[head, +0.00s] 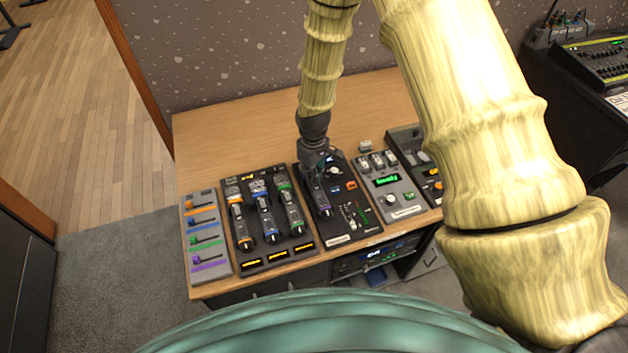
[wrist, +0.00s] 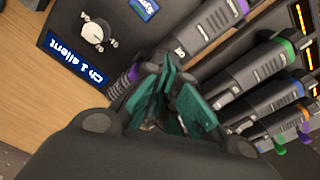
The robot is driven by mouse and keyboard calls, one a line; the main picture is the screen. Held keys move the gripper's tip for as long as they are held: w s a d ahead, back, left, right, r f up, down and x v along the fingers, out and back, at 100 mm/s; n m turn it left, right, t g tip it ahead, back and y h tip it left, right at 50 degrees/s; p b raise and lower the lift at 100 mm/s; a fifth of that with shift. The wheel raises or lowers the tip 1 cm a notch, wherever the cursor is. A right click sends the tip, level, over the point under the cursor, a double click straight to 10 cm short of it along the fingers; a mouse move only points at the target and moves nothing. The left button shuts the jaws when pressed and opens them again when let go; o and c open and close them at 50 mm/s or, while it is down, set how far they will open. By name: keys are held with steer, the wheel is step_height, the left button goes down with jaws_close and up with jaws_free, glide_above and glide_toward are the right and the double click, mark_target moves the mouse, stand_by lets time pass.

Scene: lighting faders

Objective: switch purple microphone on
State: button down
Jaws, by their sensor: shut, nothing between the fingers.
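The purple microphone (head: 323,202) lies on a black panel (head: 362,229) with a knob and small displays. In the wrist view its dark body (wrist: 208,34) runs to the upper right, with a purple band at the top edge and an "ON" mark near my fingers. A purple cable piece (wrist: 124,82) shows at its other end. My gripper (head: 319,172) is over the far end of this microphone. In the wrist view my teal fingers (wrist: 172,76) are together and empty, close to the microphone's cable end. I cannot tell whether they touch it, and they hide part of it.
Orange (head: 235,211), blue (head: 263,214) and green (head: 291,210) microphones lie on the rack to the left. A panel (head: 207,245) with coloured sliders is at far left.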

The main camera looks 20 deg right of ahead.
steer(key=shift+r, duration=0.1)
steer(key=shift+r+p, duration=2.3)
steer(key=shift+r, duration=1)
steer(key=shift+s, duration=0.1)
